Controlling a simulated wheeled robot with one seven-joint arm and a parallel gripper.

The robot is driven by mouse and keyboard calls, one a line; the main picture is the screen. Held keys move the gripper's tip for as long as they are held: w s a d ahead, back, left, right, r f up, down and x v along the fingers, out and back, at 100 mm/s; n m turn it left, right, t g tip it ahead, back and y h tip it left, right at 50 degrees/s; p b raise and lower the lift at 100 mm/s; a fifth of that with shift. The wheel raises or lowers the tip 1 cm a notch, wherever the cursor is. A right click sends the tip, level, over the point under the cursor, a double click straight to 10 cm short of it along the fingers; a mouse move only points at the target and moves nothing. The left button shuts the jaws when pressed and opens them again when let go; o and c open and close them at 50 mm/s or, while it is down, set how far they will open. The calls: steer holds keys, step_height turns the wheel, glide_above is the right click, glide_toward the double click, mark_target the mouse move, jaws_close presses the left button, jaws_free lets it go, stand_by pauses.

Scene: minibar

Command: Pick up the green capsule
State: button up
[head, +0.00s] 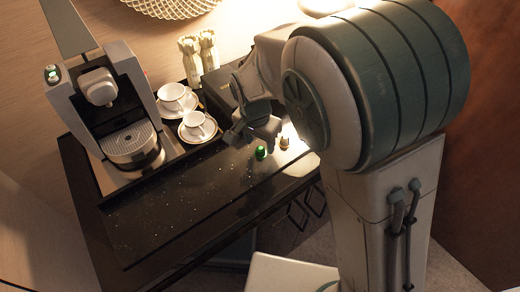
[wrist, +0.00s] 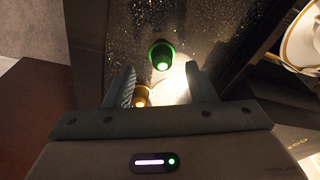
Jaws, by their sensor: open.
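The green capsule (head: 261,152) stands on the dark speckled counter near its front edge, in the head view. In the wrist view the green capsule (wrist: 162,56) lies just beyond the fingertips, near the middle of the gap. My gripper (head: 253,131) is above the counter, close to the capsule. In the wrist view my gripper (wrist: 159,78) is open with nothing held between its fingers. A gold capsule (head: 284,143) stands right of the green one; in the wrist view the gold capsule (wrist: 141,97) is partly hidden by the left finger.
A coffee machine (head: 112,108) stands at the left on a tray. The counter's left front (head: 165,215) is clear.

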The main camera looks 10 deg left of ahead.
mark_target(260, 148)
steer(key=shift+w+f, duration=0.2)
steer(key=shift+f, duration=0.6)
steer(key=shift+w+f, duration=0.2)
steer(key=shift+f, duration=0.6)
steer(key=c, duration=1.1)
